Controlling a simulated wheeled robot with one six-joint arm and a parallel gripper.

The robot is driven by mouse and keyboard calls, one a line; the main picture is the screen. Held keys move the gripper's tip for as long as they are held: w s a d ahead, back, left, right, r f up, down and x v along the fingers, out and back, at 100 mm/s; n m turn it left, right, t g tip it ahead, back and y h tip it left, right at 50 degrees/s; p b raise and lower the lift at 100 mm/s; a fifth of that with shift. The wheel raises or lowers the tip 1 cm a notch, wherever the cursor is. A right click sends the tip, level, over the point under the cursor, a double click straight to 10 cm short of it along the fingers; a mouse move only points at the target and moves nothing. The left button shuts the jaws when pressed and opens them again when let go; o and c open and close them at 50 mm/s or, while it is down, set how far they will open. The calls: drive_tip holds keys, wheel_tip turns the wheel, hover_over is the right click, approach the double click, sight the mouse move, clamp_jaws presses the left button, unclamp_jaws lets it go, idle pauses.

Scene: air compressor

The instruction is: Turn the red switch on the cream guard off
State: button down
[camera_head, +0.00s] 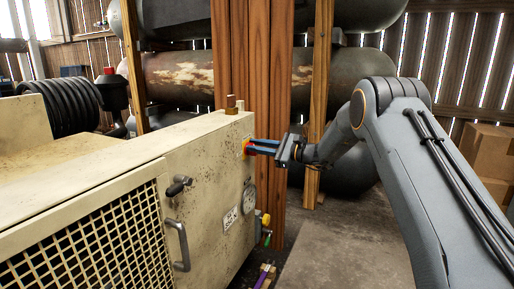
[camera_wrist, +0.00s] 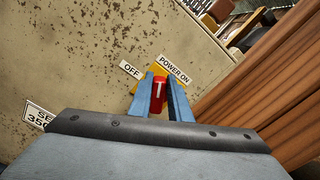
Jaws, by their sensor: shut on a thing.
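The cream guard (camera_head: 205,165) is the speckled panel of the machine at left, and its surface also fills the left of the wrist view (camera_wrist: 85,50). The red switch (camera_wrist: 158,93) has a white mark and sits on a yellow plate (camera_wrist: 176,79) with labels "OFF" (camera_wrist: 131,69) and "POWER ON" (camera_wrist: 174,69). My gripper (camera_wrist: 161,98) has its two blue fingers on either side of the switch and is shut on it. In the head view my gripper (camera_head: 254,147) meets the panel at the yellow plate, and the fingers mostly hide the switch.
A round gauge (camera_head: 249,197), a handle (camera_head: 179,245) and a dark knob (camera_head: 178,186) are on the same panel. A brown wooden post (camera_head: 263,100) stands just behind my gripper. Large tanks (camera_head: 180,75) lie behind. Cardboard boxes (camera_head: 487,155) are at right.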

drive_tip(key=n, duration=0.2)
drive_tip(key=n+b, duration=0.1)
drive_tip(key=s+f+n+b, duration=0.1)
drive_tip(key=n, duration=0.1)
drive_tip(key=shift+a+f+n, duration=0.1)
drive_tip(key=shift+a+n, duration=0.05)
drive_tip(key=shift+n, duration=0.15)
drive_tip(key=n+b, duration=0.2)
drive_tip(key=n, duration=0.1)
drive_tip(key=f+n+b, duration=0.1)
drive_tip(key=n+b, duration=0.1)
drive_tip(key=n, duration=0.1)
drive_tip(key=shift+s+a+f+b, duration=0.1)
drive_tip(key=shift+s+f+b, duration=0.05)
drive_tip(key=shift+b, duration=0.15)
drive_tip(key=c, duration=1.6)
unclamp_jaws()
drive_tip(key=shift+c, duration=0.2)
drive_tip(key=p+v, duration=0.1)
drive_tip(key=v, duration=0.7)
